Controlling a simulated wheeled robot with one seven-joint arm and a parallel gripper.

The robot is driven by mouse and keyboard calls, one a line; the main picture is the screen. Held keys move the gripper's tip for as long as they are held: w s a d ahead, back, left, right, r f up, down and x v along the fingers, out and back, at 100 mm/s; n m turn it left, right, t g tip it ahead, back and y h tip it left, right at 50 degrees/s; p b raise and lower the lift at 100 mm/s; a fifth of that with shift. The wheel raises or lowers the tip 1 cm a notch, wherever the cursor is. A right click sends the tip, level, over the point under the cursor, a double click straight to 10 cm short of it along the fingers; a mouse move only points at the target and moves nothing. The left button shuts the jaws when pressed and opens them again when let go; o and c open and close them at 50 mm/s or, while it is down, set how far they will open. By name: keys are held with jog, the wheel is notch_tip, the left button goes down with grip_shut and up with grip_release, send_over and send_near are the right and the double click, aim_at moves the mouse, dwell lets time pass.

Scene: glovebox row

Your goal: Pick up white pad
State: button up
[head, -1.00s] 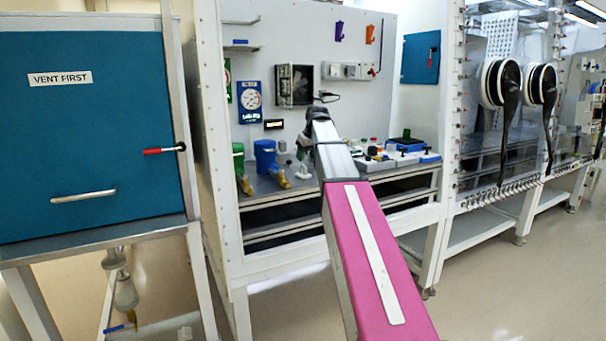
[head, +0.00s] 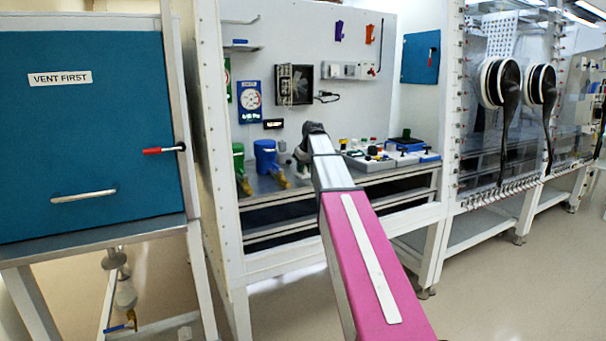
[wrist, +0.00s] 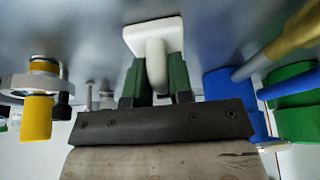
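The white pad (wrist: 136,41) shows at the top middle of the wrist view, a flat square plate with a rounded upright grip. My gripper (wrist: 158,78) has its two dark green fingers on either side of that grip, very close to it. I cannot tell whether they press on it or leave a small gap. In the head view my gripper (head: 303,156) is low over the bench, mostly behind my own arm, and the pad cannot be made out there.
A blue container (head: 265,155) and a green one (head: 238,158), with yellow parts, stand left of my gripper. Boxes with knobs (head: 370,162) sit to the right. A yellow-knobbed fitting (wrist: 37,115) is at the left in the wrist view. The cabinet's front post (head: 215,150) stands nearer.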

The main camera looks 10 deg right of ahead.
grip_shut()
jog(key=shift+r, duration=0.1)
jog(key=shift+r, duration=0.6)
notch_tip(320, 180, up, 3)
jog(key=shift+f, duration=0.1)
jog(key=s+a+r, duration=0.1)
jog(key=a+r, duration=0.1)
jog(key=a, duration=0.1)
jog(key=s+a+r, duration=0.2)
jog(key=a, duration=0.2)
jog(key=s+a+r, duration=0.2)
jog(key=a, duration=0.1)
jog(key=shift+s+a+r, duration=0.2)
jog(key=shift+r, duration=0.2)
